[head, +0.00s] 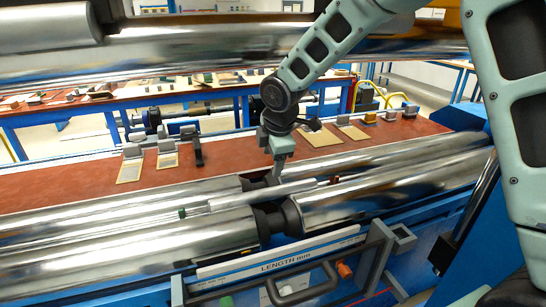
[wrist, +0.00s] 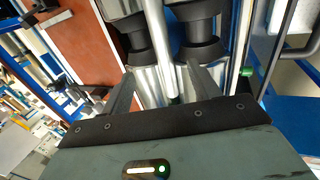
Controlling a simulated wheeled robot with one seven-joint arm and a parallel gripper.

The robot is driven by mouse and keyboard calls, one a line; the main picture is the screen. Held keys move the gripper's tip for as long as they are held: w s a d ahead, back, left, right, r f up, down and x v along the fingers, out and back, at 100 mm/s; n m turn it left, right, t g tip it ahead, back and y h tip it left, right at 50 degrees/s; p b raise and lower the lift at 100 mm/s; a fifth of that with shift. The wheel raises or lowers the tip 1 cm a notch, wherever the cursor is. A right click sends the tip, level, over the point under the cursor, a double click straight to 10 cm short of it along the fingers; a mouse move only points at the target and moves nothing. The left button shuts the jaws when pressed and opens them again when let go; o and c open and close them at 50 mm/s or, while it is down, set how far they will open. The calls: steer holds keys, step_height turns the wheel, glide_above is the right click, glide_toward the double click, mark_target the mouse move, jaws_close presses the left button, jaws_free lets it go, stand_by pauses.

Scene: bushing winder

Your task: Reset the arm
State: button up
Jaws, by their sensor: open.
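My gripper (head: 275,178) is over the machine's rollers near the middle of the head view, pointing down. In the wrist view my gripper (wrist: 162,78) has its two dark fingers spread apart. A thin shiny metal rod (head: 238,201) lies along the rollers just below my gripper. In the wrist view the rod (wrist: 158,40) runs between the fingers, with space on both sides. I cannot tell how far below the fingertips it is. The large polished rollers (head: 370,190) have dark necks at the middle.
A large polished cylinder (head: 200,47) spans the upper part behind my arm. A red-brown worktop (head: 75,190) behind the rollers carries small blocks and tan plates (head: 322,137). A grey handle (head: 305,290) and a "LENGTH mm" scale (head: 285,256) are on the front.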

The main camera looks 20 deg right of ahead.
steer(key=shift+s+r, duration=0.2)
steer(key=shift+r, duration=0.3)
steer(key=s+a+m+g, duration=0.1)
steer(key=s+a+m, duration=0.1)
steer(key=s, duration=0.9)
steer(key=s+a+m+g, duration=0.1)
steer(key=s+m, duration=0.3)
steer(key=s, duration=0.8)
steer(key=s+a+m+g, duration=0.2)
steer(key=s+a+m, duration=0.1)
steer(key=s, duration=0.8)
steer(key=shift+s+a+m+y+b, duration=0.25)
steer(key=shift+s+m+y+b, duration=0.1)
steer(key=shift+m, duration=0.25)
steer(key=shift+f, duration=0.1)
